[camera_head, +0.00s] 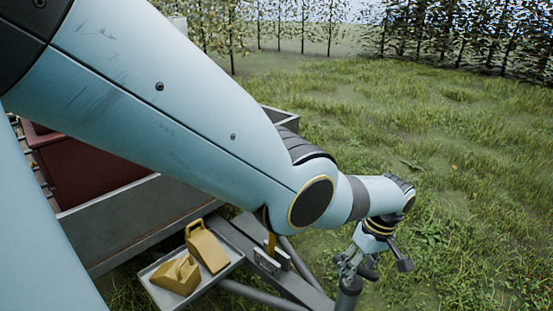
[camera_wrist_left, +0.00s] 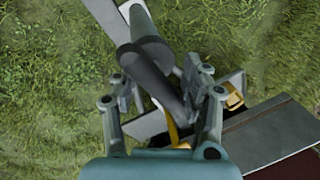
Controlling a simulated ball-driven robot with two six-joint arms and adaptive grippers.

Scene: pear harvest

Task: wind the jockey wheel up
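My left gripper (camera_head: 358,266) reaches down at the lower right in the head view, just above the top of a dark grey upright tube (camera_head: 348,297), which looks like the jockey wheel's post. In the left wrist view the gripper's two fingers (camera_wrist_left: 162,98) stand apart. A dark, rounded handle (camera_wrist_left: 158,75) runs slanting between them, nearer the right finger; grass shows between it and the left finger. I cannot tell whether a finger touches it. The wheel itself is hidden or out of frame. My right gripper is not in view.
A grey trailer (camera_head: 135,225) with a dark red crate (camera_head: 85,170) stands at the left. Two yellow wheel chocks (camera_head: 207,248) lie on a small tray (camera_head: 226,264) by the drawbar (camera_head: 290,285). Open grass (camera_head: 450,140) lies to the right, with trees behind.

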